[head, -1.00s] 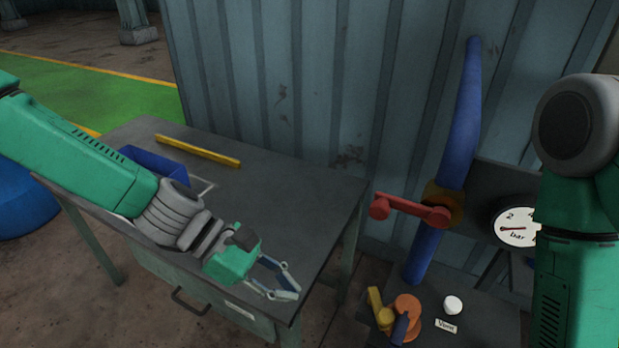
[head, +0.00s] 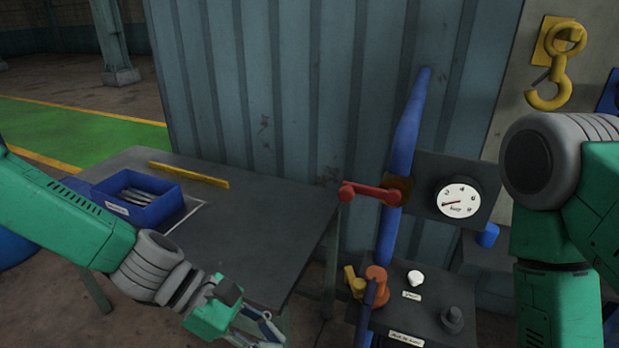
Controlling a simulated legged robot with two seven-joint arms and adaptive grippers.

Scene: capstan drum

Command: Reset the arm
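My green and grey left arm (head: 70,215) comes in from the left and reaches over the front of the dark table. My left gripper (head: 272,337) is low in the head view, by the table's front right corner, with its fingers pointing right and down. No object shows between the fingers. The fingertips are at the bottom edge, so how far apart they are is unclear. My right arm (head: 575,190) is bent at the right edge, with its forearm hanging down. My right gripper is out of the picture.
The table (head: 250,225) bears a blue bin (head: 150,215) and a yellow bar (head: 188,174). Right of it are a red lever (head: 370,192) on a blue pipe (head: 405,130), a gauge (head: 459,200) and a control panel (head: 425,310). A yellow hook (head: 550,85) hangs at upper right.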

